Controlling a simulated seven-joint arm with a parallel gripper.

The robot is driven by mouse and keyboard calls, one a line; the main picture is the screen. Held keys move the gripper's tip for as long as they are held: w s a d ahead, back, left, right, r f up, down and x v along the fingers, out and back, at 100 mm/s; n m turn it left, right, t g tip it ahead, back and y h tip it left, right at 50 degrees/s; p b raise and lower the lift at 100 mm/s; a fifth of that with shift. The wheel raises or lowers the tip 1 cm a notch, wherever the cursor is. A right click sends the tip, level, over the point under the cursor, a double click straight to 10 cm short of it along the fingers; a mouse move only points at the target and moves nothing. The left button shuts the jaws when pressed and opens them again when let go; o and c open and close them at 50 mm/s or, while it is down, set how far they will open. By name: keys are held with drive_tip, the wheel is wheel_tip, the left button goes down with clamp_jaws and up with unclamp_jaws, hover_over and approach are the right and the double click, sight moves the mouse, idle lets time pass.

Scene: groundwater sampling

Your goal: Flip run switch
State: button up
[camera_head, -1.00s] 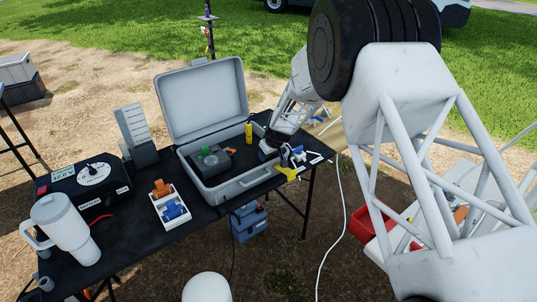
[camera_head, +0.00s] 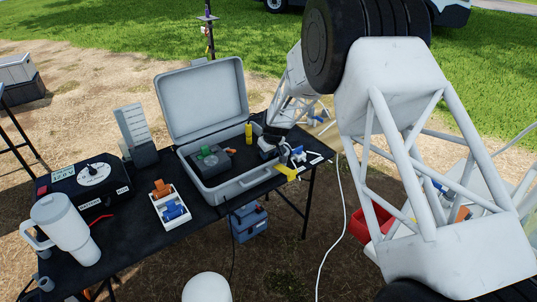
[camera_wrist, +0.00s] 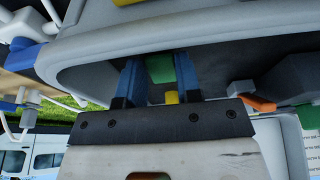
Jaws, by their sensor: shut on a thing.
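My gripper (camera_head: 267,154) is at the right end of the open grey case (camera_head: 240,187) on the black table. In the wrist view its two blue fingers (camera_wrist: 160,75) reach past the case rim into the dark interior. They are closed on a small green block (camera_wrist: 160,68), one finger on each side. I cannot tell for certain that this green block is the run switch; its base is hidden. In the head view my wrist hides the held part. A dark pump unit (camera_head: 228,163) with a green part sits further left in the case.
A yellow cylinder (camera_head: 249,133) stands in the case near my gripper. A yellow-handled tool (camera_head: 287,173) lies at the table's right end. A white tray (camera_head: 170,206), a tumbler (camera_head: 66,228) and a black control box (camera_head: 88,187) stand to the left.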

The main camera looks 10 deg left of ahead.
drive_tip(key=shift+w+a+r+g+h, duration=0.15)
drive_tip(key=shift+a+g+h, duration=0.05)
drive_tip(key=shift+g+h, duration=0.4)
drive_tip(key=shift+w+a+r+g+h, duration=0.1)
drive_tip(key=shift+w+a+g+h, duration=0.05)
drive_tip(key=shift+g+h, duration=0.4)
drive_tip(key=o, duration=0.9)
drive_tip(key=shift+r, duration=0.15)
drive_tip(key=shift+r, duration=3.8)
drive_tip(key=shift+d, duration=0.1)
